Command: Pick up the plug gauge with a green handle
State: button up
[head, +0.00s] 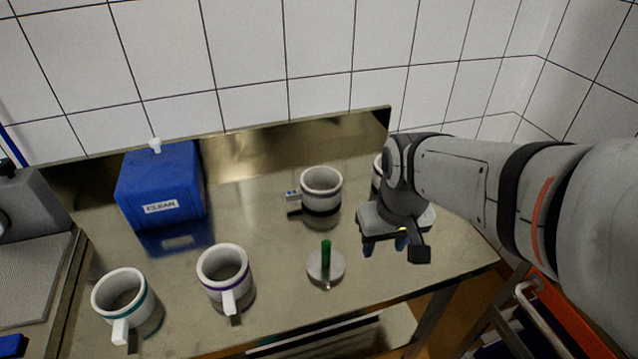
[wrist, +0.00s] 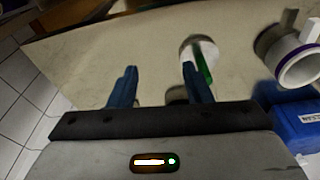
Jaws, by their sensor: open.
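My gripper (head: 385,247) is open and empty, to the right of the gauge and above the table. In the wrist view my gripper (wrist: 160,72) has its two blue fingers spread apart. The right finger hides a little of the view near the handle.
A blue CLEAN box (head: 160,187) stands back left. The front edge is near the gauge.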

aim_at(326, 253)
jog(key=w+a+f+n, duration=0.1)
jog(key=w+a+f, duration=0.1)
jog(key=a, duration=0.1)
jog(key=w+a+f+n+g, duration=0.1)
jog(key=w+a+n, duration=0.1)
jog(key=w+a, duration=0.1)
jog(key=w+a+f+n+p, duration=0.1)
jog(key=w+a+f, duration=0.1)
jog(key=a, duration=0.1)
jog(key=shift+w+a+f+g, duration=0.1)
jog(key=shift+w+f+g, duration=0.2)
jog(key=shift+w+g, duration=0.1)
jog(key=shift+n, duration=0.3)
jog(key=f, duration=0.8)
jog(key=shift+w+a+p, duration=0.15)
jog(key=shift+a+p, duration=0.1)
jog(key=shift+p, duration=0.15)
jog(key=shift+r, duration=0.1)
grip_shut()
